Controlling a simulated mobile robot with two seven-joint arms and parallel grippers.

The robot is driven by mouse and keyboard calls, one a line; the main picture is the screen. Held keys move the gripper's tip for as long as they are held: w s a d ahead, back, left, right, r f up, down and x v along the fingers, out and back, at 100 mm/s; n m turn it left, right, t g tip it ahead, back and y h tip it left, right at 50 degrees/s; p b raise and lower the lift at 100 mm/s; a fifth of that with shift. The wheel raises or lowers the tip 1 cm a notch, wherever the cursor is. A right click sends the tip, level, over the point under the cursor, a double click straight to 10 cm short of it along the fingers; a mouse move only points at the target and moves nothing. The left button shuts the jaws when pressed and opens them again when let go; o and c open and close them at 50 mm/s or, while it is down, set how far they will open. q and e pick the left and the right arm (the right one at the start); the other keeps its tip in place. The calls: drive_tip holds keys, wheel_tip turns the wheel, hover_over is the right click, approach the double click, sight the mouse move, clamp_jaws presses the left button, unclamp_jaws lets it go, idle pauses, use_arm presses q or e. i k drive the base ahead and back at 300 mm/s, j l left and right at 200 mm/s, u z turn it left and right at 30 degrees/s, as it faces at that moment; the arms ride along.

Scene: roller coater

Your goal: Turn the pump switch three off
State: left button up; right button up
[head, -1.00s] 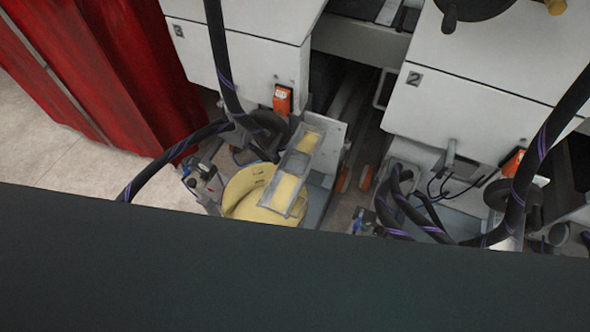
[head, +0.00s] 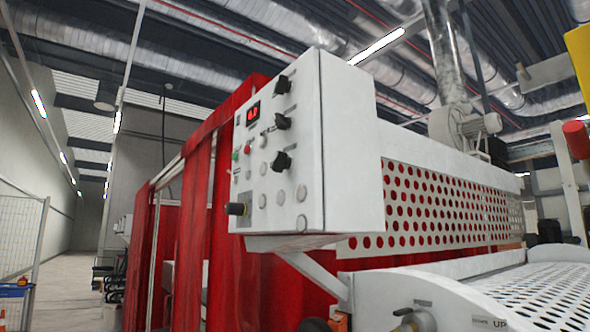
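A white control box (head: 350,150) hangs at the middle of the head view. Its panel faces left and carries three black rotary knobs in a column: an upper one (head: 282,84), a middle one (head: 282,122) and a lower one (head: 281,161). A small red lit display (head: 253,112) sits left of them. The labels are too small to read, so I cannot tell which, if any, is pump switch three. Neither gripper is in view.
Red curtains (head: 262,270) hang behind and below the box. A white perforated guard (head: 450,205) and conveyor (head: 548,295) extend right. A wire fence (head: 22,235) stands at the far left. An open aisle (head: 70,285) runs back on the left.

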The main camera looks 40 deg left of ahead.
sight(281, 161)
drive_tip(key=u, duration=1.3)
